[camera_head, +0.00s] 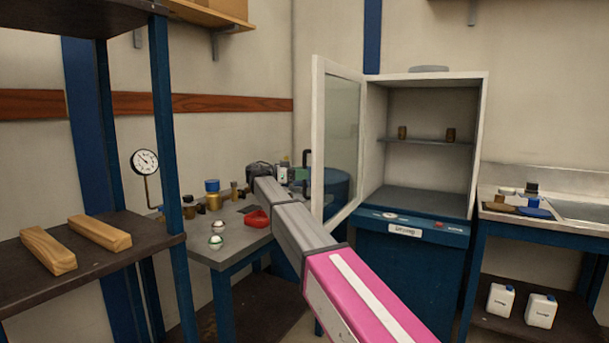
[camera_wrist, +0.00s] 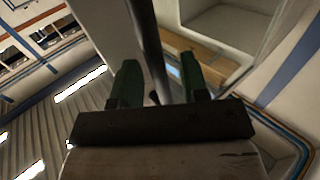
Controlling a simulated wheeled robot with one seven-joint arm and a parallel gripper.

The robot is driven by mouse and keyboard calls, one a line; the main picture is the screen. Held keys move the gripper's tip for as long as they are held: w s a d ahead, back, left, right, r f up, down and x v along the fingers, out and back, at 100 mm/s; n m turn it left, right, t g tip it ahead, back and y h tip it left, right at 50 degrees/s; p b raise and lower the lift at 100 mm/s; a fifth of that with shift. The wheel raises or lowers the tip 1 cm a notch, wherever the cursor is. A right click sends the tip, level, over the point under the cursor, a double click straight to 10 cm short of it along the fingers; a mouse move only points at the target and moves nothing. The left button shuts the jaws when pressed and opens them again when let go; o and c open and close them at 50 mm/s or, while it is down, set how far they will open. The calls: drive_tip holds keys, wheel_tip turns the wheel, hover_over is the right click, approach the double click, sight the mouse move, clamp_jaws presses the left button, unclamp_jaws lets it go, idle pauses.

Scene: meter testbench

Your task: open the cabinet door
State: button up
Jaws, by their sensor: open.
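The white cabinet (camera_head: 482,130) stands on a blue base. Its glass door (camera_head: 318,120), hinged on the left side, stands wide open and swung out toward the viewer, so the shelf inside shows. A dark handle (camera_head: 306,158) is on the door's free edge. My gripper (camera_head: 295,174) is at the handle, its green fingers small in the head view. In the wrist view my gripper (camera_wrist: 158,82) has its fingers apart, with a dark bar (camera_wrist: 147,45), apparently the handle, running between them. I cannot tell whether either finger touches it.
A grey bench (camera_head: 235,250) with jars, glass balls and a red item is left of the door. A dark shelf rack (camera_head: 130,250) with wooden blocks stands nearer left. A blue drum (camera_head: 328,185) is behind the door. A sink bench (camera_head: 500,215) is at right.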

drive_tip(key=s+a, duration=0.1)
drive_tip(key=a, duration=0.8)
drive_tip(key=shift+s+a, duration=0.25)
drive_tip(key=shift+s, duration=0.15)
drive_tip(key=shift+s, duration=0.1)
